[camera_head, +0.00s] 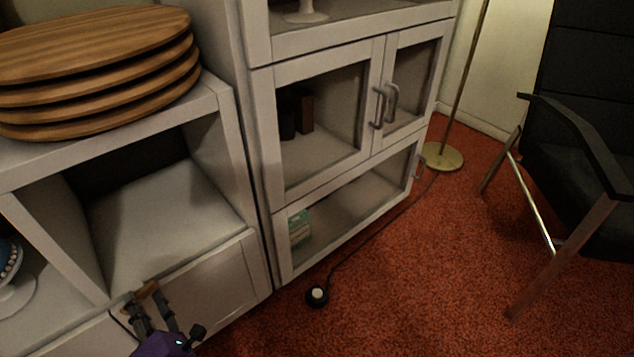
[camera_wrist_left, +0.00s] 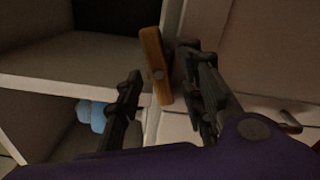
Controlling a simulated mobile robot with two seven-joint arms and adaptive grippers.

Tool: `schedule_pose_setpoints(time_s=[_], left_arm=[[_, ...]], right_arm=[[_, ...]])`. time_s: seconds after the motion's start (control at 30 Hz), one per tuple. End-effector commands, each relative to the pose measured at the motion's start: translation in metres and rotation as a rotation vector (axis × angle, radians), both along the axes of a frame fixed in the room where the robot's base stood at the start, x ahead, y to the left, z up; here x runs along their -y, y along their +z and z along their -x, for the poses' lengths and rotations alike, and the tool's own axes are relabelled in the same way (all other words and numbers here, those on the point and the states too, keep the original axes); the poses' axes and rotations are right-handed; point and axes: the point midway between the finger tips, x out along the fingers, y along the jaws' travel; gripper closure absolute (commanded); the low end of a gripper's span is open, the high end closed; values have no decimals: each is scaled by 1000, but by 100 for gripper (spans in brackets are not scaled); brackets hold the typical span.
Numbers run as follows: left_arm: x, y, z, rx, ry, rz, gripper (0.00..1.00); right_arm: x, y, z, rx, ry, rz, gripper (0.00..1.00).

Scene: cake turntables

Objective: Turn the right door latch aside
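The latch is a small orange-brown wooden bar (camera_head: 147,290) at the top edge of the low cabinet doors, near the seam beside the right door (camera_head: 222,283). In the left wrist view the latch (camera_wrist_left: 152,58) stands nearly upright, slightly tilted, with a round pin at its middle. My left gripper (camera_head: 146,305) is at the latch, its fingers apart. In the left wrist view my left gripper (camera_wrist_left: 163,100) has one finger on each side of the latch, with gaps visible; contact cannot be told. My right gripper is not in view.
Above the doors is an open shelf compartment (camera_head: 160,215). Stacked round wooden boards (camera_head: 95,45) lie on top. A blue cake on a white stand (camera_head: 12,290) is at the left. A glass-door cabinet (camera_head: 262,150) stands to the right. A black chair (camera_head: 590,130) stands on red carpet.

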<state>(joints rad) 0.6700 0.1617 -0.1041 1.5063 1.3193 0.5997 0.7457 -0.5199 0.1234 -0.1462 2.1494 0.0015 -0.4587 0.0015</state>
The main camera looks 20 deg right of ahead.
Motion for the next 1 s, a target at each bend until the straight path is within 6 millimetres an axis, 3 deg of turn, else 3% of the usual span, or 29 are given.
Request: schedule_pose_setpoints(time_s=[0.07,0.33,0.53,0.77,1.0], left_arm=[[0,0,0,0,0,0,64],[0,0,0,0,0,0,100],[0,2,0,-10,2,-32,100],[0,5,0,-86,2,-297,100],[0,2,0,-109,1,-379,100]], right_arm=[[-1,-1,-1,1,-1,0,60],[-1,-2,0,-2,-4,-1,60],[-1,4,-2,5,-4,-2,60],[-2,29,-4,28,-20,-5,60],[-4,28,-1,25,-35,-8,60]])
